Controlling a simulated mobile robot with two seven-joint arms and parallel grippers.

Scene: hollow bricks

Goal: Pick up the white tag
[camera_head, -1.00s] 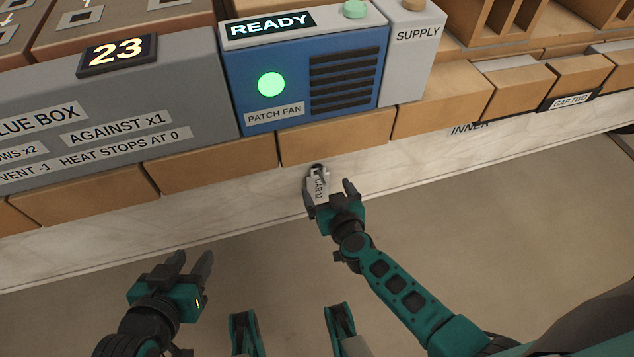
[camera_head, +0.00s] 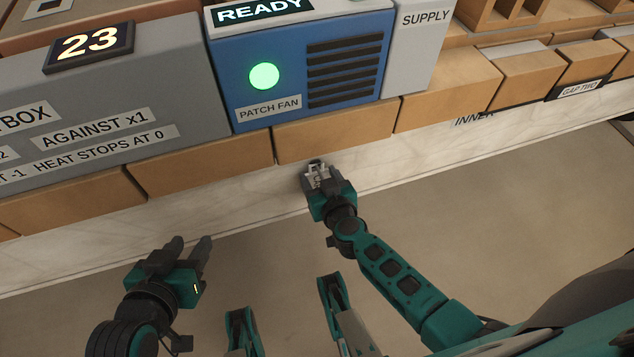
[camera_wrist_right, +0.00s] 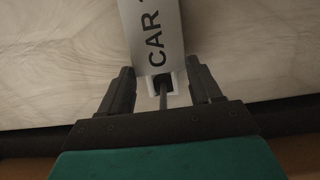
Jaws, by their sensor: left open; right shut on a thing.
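The white tag (camera_head: 317,171) is at my right gripper, in front of the pale marble-like ledge below the brown bricks. In the right wrist view the tag (camera_wrist_right: 153,35) shows the dark letters "CAR", with the rest cut off at the top edge. My right gripper (camera_head: 318,168) is shut on the tag. Its two dark fingers stand on either side of the tag's near end in the right wrist view (camera_wrist_right: 162,75). Part of the tag is hidden by the fingers in the head view. My left gripper (camera_head: 191,246) is open and empty at the lower left, away from the ledge.
A blue patch fan box (camera_head: 291,111) with a lit green light stands behind the brick row. A grey box (camera_head: 175,85) with a "23" display is to its left, and a grey supply box (camera_head: 417,60) to its right. The floor (camera_head: 480,220) in front is clear.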

